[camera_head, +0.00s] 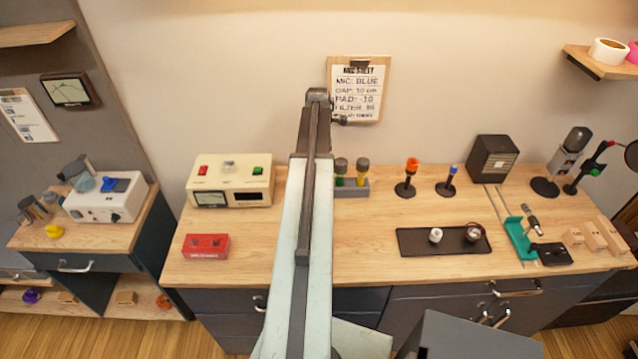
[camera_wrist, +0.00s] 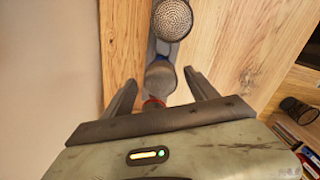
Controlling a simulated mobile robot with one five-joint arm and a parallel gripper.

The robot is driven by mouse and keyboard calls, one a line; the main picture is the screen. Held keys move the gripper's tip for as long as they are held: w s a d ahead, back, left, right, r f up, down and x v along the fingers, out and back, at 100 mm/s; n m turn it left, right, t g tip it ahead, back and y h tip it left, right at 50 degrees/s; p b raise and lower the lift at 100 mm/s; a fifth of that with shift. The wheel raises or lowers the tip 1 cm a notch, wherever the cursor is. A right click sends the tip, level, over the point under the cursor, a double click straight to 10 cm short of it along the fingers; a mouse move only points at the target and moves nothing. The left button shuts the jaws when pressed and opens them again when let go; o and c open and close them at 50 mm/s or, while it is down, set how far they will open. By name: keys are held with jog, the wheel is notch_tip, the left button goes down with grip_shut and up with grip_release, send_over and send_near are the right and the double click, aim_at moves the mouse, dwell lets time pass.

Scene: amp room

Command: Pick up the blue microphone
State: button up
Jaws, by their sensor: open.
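In the wrist view a microphone with a round grey mesh head and a blue collar (camera_wrist: 160,75) stands between the fingers of my gripper (camera_wrist: 160,84). The gripper is open, with one finger on each side and visible gaps to the head. A red-collared microphone (camera_wrist: 153,102) is close beside it, partly hidden by my gripper body. Another mesh head (camera_wrist: 172,18) is at the top. A grey rack (camera_head: 356,190) with yellow- and green-collared microphones shows just right of my arm.
A clipboard (camera_head: 357,90) reading "MIC: BLUE" hangs on the wall behind. A cream meter box (camera_head: 232,171) and red box (camera_head: 206,246) stand left of my arm. Orange-topped (camera_head: 411,166) and blue-topped (camera_head: 452,172) stands are to the right. Bench front is partly clear.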

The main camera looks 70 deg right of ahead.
notch_tip(320, 180, down, 2)
jog(key=shift+f+b, duration=0.2)
jog(key=shift+b, duration=0.25)
jog(key=shift+r, duration=0.2)
grip_shut()
